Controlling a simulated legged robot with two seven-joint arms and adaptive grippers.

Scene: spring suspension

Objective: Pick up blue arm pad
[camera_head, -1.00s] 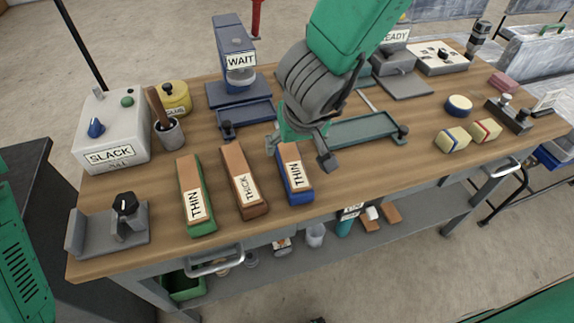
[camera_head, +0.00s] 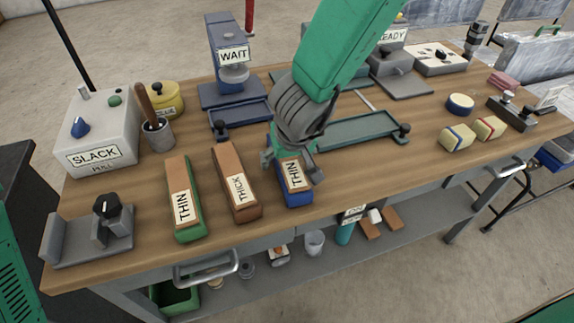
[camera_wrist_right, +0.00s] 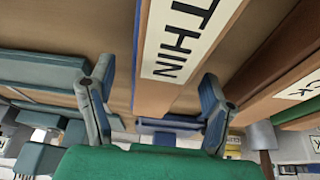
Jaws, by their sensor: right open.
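The blue arm pad (camera_head: 298,194), with a brown top and a THIN label, lies on the table right of the brown THICK pad. My right gripper (camera_head: 294,172) is open, low over the pad, with a finger on either side of it; it hides the pad's far part. In the right wrist view the pad's THIN label (camera_wrist_right: 180,42) shows between the open fingers (camera_wrist_right: 155,105). I cannot tell whether the fingers touch the pad. My left gripper is not in view.
A brown THICK pad (camera_head: 238,188) and a green THIN pad (camera_head: 184,205) lie to the left. A teal tray (camera_head: 355,132) sits behind on the right. The grey SLACK box (camera_head: 100,135) stands at the far left. The table's front edge is close to the pads.

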